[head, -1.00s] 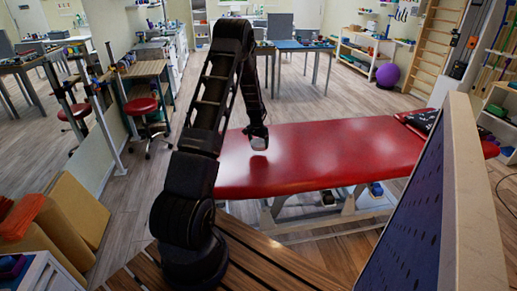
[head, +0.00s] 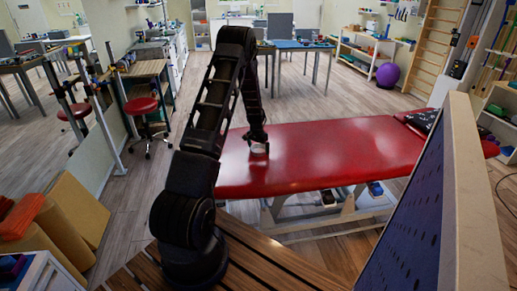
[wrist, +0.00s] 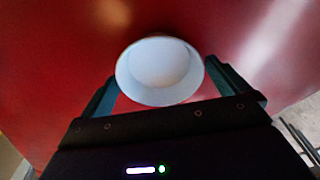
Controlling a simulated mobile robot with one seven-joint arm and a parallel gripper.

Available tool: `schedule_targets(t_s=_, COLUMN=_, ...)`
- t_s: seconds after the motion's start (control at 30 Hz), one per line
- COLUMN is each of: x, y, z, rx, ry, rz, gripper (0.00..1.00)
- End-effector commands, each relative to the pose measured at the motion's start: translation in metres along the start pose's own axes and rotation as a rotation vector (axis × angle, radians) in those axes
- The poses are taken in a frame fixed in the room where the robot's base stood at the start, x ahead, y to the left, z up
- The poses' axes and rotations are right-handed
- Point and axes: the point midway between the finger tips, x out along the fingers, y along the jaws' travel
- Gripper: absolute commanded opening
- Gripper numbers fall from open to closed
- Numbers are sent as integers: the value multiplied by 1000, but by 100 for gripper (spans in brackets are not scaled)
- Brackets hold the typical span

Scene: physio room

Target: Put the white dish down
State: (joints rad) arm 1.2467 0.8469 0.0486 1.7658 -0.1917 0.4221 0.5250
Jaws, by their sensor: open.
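The white dish (wrist: 160,70) is round and shallow. In the wrist view it sits between the two fingers of my gripper (wrist: 160,85), over the red surface of the treatment table (wrist: 50,60). The fingers are open, one on each side of the dish; I cannot tell whether either touches its rim. In the head view my gripper (head: 258,150) is low at the left part of the red table (head: 330,150). The dish shows there only as a small pale patch, mostly hidden by the gripper, and appears to be at the table top.
The red table top is clear to the right up to a dark patterned cushion (head: 422,121) at its far end. A blue perforated panel (head: 415,215) stands at the near right. A red stool (head: 142,106) stands left of the table.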

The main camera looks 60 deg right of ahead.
Motion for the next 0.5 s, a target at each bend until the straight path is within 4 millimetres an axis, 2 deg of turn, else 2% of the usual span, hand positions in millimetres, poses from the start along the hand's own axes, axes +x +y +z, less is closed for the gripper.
schedule_targets(t_s=0.17, x=-17, y=0, z=-1, rx=0, ry=3, rz=-1, gripper=100)
schedule_targets(t_s=0.5, x=-80, y=0, z=-1, rx=1, ry=4, rz=-1, gripper=100)
